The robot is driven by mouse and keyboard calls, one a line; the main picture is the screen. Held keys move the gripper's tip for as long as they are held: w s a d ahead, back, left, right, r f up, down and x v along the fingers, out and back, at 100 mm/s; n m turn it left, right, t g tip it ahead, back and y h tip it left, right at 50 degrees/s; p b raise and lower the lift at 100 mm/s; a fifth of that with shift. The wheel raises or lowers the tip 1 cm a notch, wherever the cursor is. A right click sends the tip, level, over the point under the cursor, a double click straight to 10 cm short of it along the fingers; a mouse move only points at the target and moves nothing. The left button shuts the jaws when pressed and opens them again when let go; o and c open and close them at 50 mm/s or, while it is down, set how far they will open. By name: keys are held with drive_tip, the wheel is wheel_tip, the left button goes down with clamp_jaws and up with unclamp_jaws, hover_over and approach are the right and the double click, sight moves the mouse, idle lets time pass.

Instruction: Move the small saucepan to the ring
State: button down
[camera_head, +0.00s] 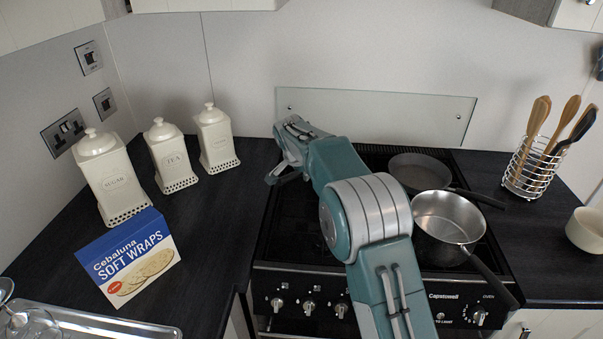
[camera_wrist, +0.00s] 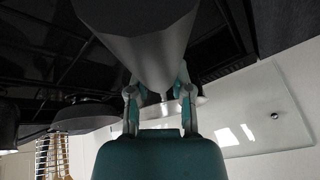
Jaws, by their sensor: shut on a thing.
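My gripper (camera_wrist: 158,98) is shut on a grey, tapered thing (camera_wrist: 140,45), which fills the top middle of the wrist view. It looks like the small saucepan's handle seen close up, end-on; the pan's body is mostly hidden behind it and the fingers. In the head view my gripper (camera_head: 286,170) is at the left rear of the black hob (camera_head: 285,215), partly covered by my arm, and the held pan cannot be made out. A steel saucepan (camera_head: 448,222) stands at the hob's front right, its dark handle pointing forward right.
A dark frying pan (camera_head: 418,172) sits behind the steel saucepan. A glass splashback (camera_head: 380,115) stands behind the hob. White canisters (camera_head: 167,155) and a wraps box (camera_head: 128,258) stand left. A utensil rack (camera_head: 527,170) and a cup (camera_head: 588,230) stand right. Counter beside the hob's left is clear.

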drive_tip(key=shift+f, duration=0.35)
drive_tip(key=c, duration=0.5)
unclamp_jaws()
drive_tip(key=shift+f, duration=0.1)
drive_tip(key=shift+c, duration=0.2)
